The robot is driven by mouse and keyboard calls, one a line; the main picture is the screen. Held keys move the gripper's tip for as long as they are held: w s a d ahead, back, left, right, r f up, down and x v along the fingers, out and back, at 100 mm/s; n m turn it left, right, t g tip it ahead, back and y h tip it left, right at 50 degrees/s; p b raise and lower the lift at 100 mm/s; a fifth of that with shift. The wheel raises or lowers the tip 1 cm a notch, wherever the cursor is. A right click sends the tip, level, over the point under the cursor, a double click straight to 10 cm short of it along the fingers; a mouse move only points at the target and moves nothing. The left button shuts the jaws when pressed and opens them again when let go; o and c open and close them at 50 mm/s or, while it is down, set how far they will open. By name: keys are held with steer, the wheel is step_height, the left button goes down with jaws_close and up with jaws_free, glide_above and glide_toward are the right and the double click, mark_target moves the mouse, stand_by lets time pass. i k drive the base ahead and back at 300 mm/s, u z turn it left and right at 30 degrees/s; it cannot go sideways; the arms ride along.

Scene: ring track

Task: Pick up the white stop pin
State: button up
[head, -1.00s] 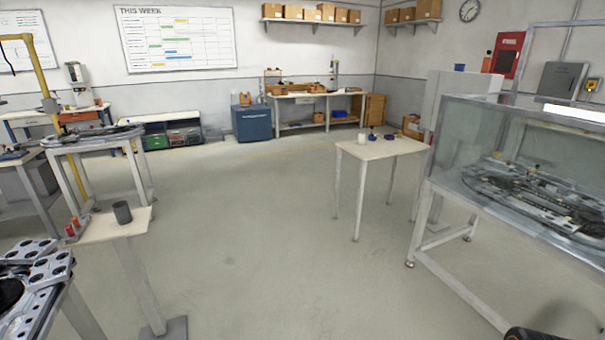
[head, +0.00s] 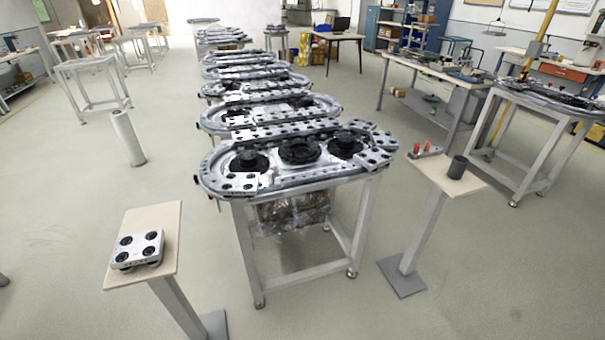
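I cannot make out a white stop pin in the head view. On the small pedestal table (head: 437,172) at the right stand red pins (head: 428,148) and a dark grey cup (head: 457,167). The nearest ring track (head: 282,182) lies on a grey stand in the middle, with black round parts and perforated metal plates on it. My gripper is not in view.
A second pedestal table (head: 169,222) at the front left bears a silver block with black discs (head: 139,249). Several more ring tracks run back in a row. A white roll (head: 127,138) stands on the floor, which is clear at the left and front right.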

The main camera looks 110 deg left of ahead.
mark_target(270, 173)
steer(key=u, duration=4.1)
steer(key=i, duration=1.65)
